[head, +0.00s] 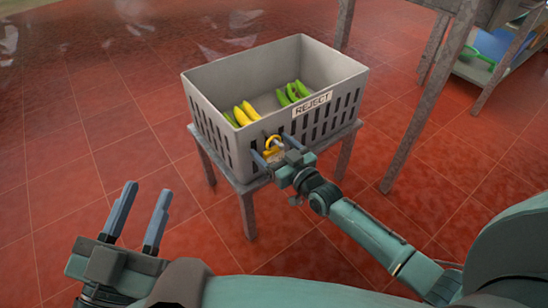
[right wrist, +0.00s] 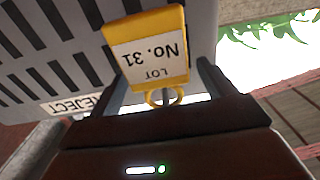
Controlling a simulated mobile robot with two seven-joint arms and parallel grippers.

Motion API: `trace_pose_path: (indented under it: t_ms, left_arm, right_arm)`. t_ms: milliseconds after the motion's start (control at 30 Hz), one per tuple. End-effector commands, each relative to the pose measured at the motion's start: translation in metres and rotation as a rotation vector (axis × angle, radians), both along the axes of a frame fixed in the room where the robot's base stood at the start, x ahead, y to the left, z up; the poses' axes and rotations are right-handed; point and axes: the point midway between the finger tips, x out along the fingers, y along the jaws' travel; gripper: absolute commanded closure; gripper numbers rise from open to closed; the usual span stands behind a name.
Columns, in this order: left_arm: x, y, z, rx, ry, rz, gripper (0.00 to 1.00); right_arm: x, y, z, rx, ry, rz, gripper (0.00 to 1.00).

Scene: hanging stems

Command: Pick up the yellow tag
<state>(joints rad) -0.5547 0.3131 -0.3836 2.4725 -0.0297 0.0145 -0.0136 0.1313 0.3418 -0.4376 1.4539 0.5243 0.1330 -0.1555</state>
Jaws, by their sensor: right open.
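The yellow tag (head: 271,153) is at the outer front wall of the grey crate, below and left of the REJECT label. In the right wrist view the tag (right wrist: 150,28) is upside down, with a white label reading "LOT No. 31" and a yellow ring at its lower end. My right gripper (head: 275,149) is open at the tag, one finger on each side of it in the picture. I cannot tell whether the fingers touch it. My left gripper (head: 147,190) is open and empty, low at the left, well away from the crate.
The grey slotted crate (head: 213,79) stands on a grey table (head: 246,187) and holds green and yellow bananas (head: 245,113). The REJECT label (head: 311,104) is on its front wall. Grey posts (head: 429,100) stand at the right. The red tiled floor at left is clear.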

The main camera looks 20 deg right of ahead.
Motion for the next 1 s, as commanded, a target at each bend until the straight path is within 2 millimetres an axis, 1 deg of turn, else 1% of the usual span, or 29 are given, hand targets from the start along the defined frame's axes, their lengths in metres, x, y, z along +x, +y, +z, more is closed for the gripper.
trace_pose_path:
  t_ms: [100,667,867,1000]
  left_arm:
    - [-0.0009,0.0,0.0031,0.002,-0.007,-0.004,0.64]
    - [-0.0014,-0.0006,-0.0064,0.006,0.02,-0.002,0.64]
    - [-0.0011,-0.0005,-0.0065,0.003,0.022,0.001,0.64]
    - [-0.0009,-0.0004,-0.0029,0.003,0.022,0.002,0.64]
  right_arm:
    - [-0.0004,0.0001,0.0002,0.0,0.0,0.0,0.19]
    - [-0.0007,-0.0001,0.0001,0.0,0.0,0.0,0.65]
    - [-0.0007,-0.0001,0.0003,0.0,0.0,0.0,0.66]
    - [-0.0007,-0.0001,0.0051,0.0,0.0,0.0,0.66]
